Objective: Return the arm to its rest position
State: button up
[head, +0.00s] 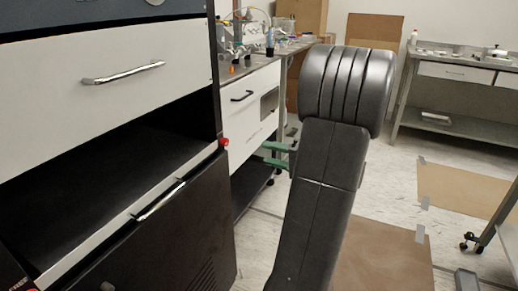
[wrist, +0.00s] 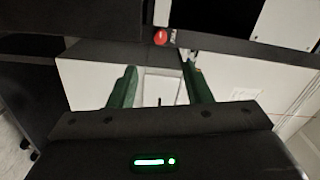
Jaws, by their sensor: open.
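My gripper's two green fingers (wrist: 160,84) stand apart in the wrist view, with nothing held between them. In the head view the green fingers (head: 277,154) show to the left of my dark arm, partly hidden behind it. They are near the right edge of the black cabinet (head: 187,240), close below its red button (head: 224,142). The red button also shows above the fingers in the wrist view (wrist: 160,37). I cannot tell the exact gap between fingers and cabinet.
The cabinet has a white drawer (head: 105,85) with a metal handle and an open shelf space below it. A white-fronted workbench (head: 248,115) stands behind the gripper. Another bench (head: 452,122) stands at the back right. Brown sheets (head: 380,258) lie on the floor, otherwise mostly clear at right.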

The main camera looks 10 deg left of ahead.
aim_at(227, 142)
jog(key=shift+s+d, duration=0.15)
jog(key=shift+d, duration=0.15)
jog(key=shift+a, duration=0.1)
jog(key=b+x, duration=0.2)
jog(key=x, duration=1)
jog(key=shift+a+f, duration=0.1)
jog(key=shift+a, duration=0.2)
jog(key=shift+w+a+b, duration=0.25)
jog(key=shift+w+b, duration=0.05)
jog(key=shift+a, duration=0.1)
